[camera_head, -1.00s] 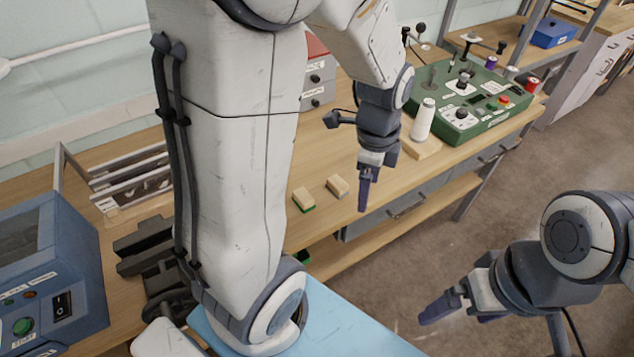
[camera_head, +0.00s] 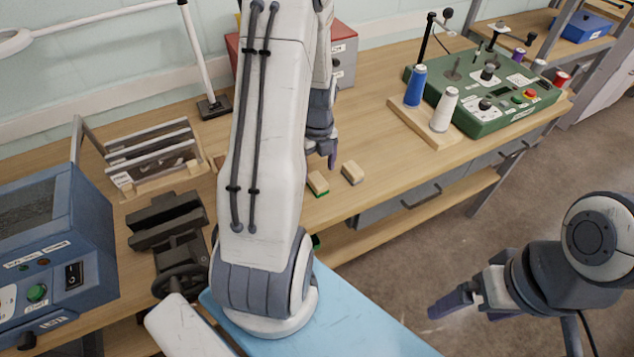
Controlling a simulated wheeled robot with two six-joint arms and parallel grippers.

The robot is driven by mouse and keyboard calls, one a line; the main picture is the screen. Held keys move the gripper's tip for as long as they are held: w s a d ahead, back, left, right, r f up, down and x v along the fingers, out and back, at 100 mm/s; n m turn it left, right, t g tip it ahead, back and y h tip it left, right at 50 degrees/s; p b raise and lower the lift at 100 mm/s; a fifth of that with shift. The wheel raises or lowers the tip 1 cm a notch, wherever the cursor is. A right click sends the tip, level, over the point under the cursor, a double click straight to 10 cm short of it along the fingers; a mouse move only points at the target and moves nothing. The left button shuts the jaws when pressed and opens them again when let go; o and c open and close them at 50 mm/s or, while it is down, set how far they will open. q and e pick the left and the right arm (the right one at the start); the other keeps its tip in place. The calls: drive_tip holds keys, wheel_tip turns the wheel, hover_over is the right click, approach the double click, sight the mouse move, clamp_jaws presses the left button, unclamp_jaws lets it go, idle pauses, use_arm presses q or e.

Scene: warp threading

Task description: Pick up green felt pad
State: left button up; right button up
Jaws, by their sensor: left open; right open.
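The green felt pad (camera_head: 320,194) shows as a thin green edge under a small wooden block (camera_head: 317,182) on the bench. A second wooden block (camera_head: 352,172) lies just to its right; no green shows on it. My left gripper (camera_head: 329,158) is open, its fingers pointing down, just behind and above the two blocks. It appears empty, and part of it is hidden behind my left arm. My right gripper (camera_head: 450,302) is open and empty at the lower right, over the floor in front of the bench.
A wooden base (camera_head: 420,125) with blue and white spools stands right of the blocks, beside a green control box (camera_head: 490,95). A rack (camera_head: 150,155), a dark vise (camera_head: 165,225) and a blue machine (camera_head: 60,250) are at left. The bench (camera_head: 375,130) between is clear.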

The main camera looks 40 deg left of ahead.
sight(317, 179)
use_arm(q)
wheel_tip(317, 179, down, 5)
drive_tip(key=shift+s+r+p, duration=0.1)
drive_tip(key=shift+s+p, duration=0.05)
drive_tip(key=shift+p, duration=0.35)
clamp_jaws()
drive_tip(key=shift+r, duration=0.5)
drive_tip(key=r, duration=0.1)
drive_tip(key=d+r+b, duration=0.1)
drive_tip(key=r, duration=0.1)
drive_tip(key=shift+w+d+r, duration=0.2)
drive_tip(key=shift+w+r, duration=0.1)
drive_tip(key=shift+r, duration=0.05)
drive_tip(key=w+d+r+b, duration=0.1)
drive_tip(key=w+d+r, duration=0.2)
drive_tip(key=d+r, duration=0.3)
drive_tip(key=d, duration=0.4)
drive_tip(key=shift+r+b, duration=0.15)
drive_tip(key=shift+b, duration=0.2)
drive_tip(key=shift+a, duration=0.1)
